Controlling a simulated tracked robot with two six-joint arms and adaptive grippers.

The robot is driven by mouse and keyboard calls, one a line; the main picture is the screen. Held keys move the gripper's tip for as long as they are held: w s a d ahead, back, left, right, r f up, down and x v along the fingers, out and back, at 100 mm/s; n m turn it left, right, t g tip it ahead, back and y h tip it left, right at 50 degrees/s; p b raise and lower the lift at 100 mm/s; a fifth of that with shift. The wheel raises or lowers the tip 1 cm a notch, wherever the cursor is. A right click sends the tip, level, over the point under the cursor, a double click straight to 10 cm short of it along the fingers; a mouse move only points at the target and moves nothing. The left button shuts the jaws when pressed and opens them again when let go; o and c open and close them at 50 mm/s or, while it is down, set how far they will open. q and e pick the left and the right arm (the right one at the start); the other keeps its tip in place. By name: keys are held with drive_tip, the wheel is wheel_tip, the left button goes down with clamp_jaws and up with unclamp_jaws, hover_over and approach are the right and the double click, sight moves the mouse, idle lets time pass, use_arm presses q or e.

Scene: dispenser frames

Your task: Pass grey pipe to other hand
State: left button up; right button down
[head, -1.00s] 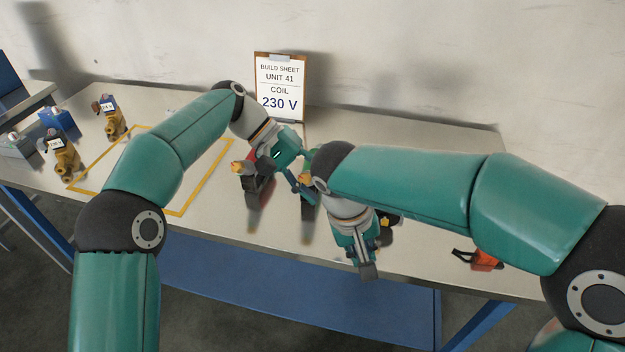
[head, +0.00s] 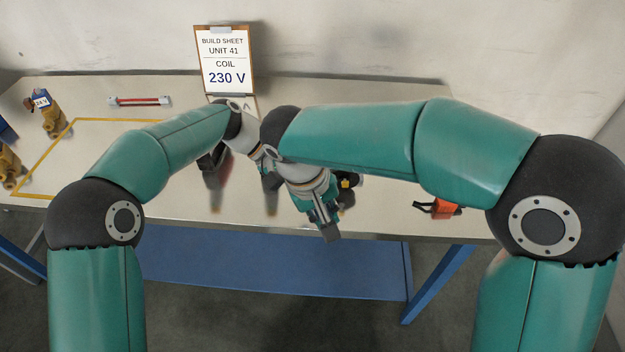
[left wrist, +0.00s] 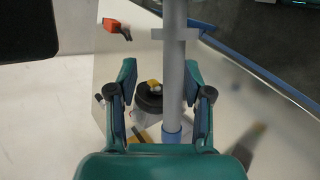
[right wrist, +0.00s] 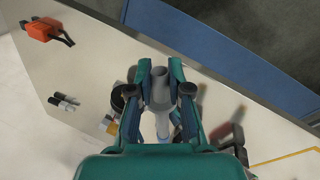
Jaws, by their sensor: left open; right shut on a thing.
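The grey pipe (left wrist: 175,85) runs lengthwise through the left wrist view, between the fingers of my left gripper (left wrist: 159,68). It lies closer to the right-hand finger and has a blue band near its lower end. The left gripper is open, with a gap visible beside the pipe. My right gripper (right wrist: 160,68) is shut on the pipe, whose hollow grey end (right wrist: 162,88) shows between its fingers. In the head view the right gripper (head: 327,228) hangs over the table's front edge. The left gripper's fingers are largely hidden there behind my right arm, and the pipe is not clear.
A build sheet clipboard (head: 226,62) stands at the table's back. An orange-and-black object (head: 438,208) lies at right. Brass valves (head: 50,118) and a yellow taped outline (head: 80,121) are at left. A red-and-white part (head: 139,101) lies behind. The right tabletop is mostly clear.

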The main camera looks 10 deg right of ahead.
use_arm(q)
clamp_jaws()
use_arm(e)
drive_tip(key=c, duration=1)
unclamp_jaws()
